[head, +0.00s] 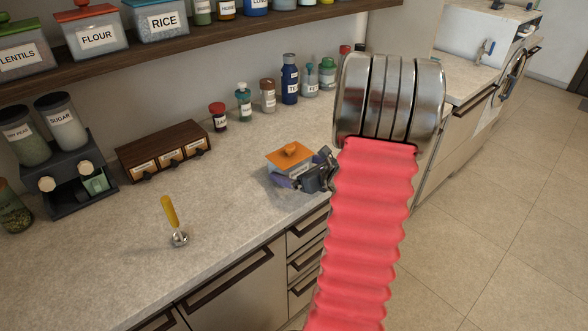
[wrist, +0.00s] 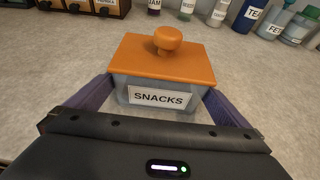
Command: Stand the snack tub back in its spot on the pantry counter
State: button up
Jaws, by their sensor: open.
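The snack tub (head: 288,160) is a clear box with an orange lid and knob, standing upright on the pantry counter (head: 230,218) near its front edge. In the wrist view the tub (wrist: 162,95) shows its SNACKS label facing me. My gripper (head: 292,184) is at the tub's near side. Its two purple fingers (wrist: 160,108) are open, one on the left and one on the right of the tub. I cannot tell whether they touch it. The tub's lower front is partly hidden by the gripper body.
Several jars and bottles, including a blue one (head: 289,80), line the wall behind the tub. A wooden drawer box (head: 163,152) and a dispenser stand (head: 75,178) are to the left. A yellow-handled tool (head: 172,222) is at the front left. Counter between is clear.

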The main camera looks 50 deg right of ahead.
jog(key=v, duration=1.1)
jog(key=shift+s+r, duration=0.1)
jog(key=shift+s, duration=0.2)
jog(key=w+a+r+n+g+y, duration=0.25)
jog(key=a+n, duration=0.55)
jog(key=a, duration=0.4)
jog(key=w+a+r+n+g+y, duration=0.3)
jog(key=a+n, duration=0.4)
jog(key=a, duration=0.6)
jog(key=s+a+r+n+g+h, duration=0.1)
jog(key=s+a+n, duration=0.4)
jog(key=n, duration=0.6)
jog(key=s+a+r+n+g+h, duration=0.1)
jog(key=s+a+r+n+h, duration=0.2)
jog(key=a+n, duration=0.6)
jog(key=s+n, duration=0.2)
jog(key=shift+s+r, duration=0.4)
